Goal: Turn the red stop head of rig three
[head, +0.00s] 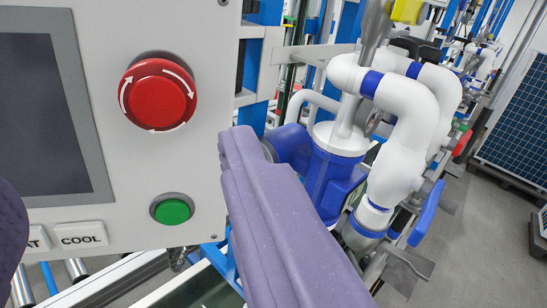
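The red stop head (158,95) is a round mushroom button with white curved arrows on its face. It sits on a light grey control panel (120,190) in the upper left of the head view. My gripper (122,165) has two purple fingers, set wide apart. One finger crosses the lower middle of the picture, and only an edge of the other shows at the far left. The gap is empty. The stop head is above the gap and apart from the visible fingertip. No rig number shows.
A green button (172,210) is below the stop head. A dark screen (45,115) and a COOL key (80,235) are to the left. A blue and white pump with white pipes (400,110) stands close right of the panel. Grey floor (480,245) is open at the right.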

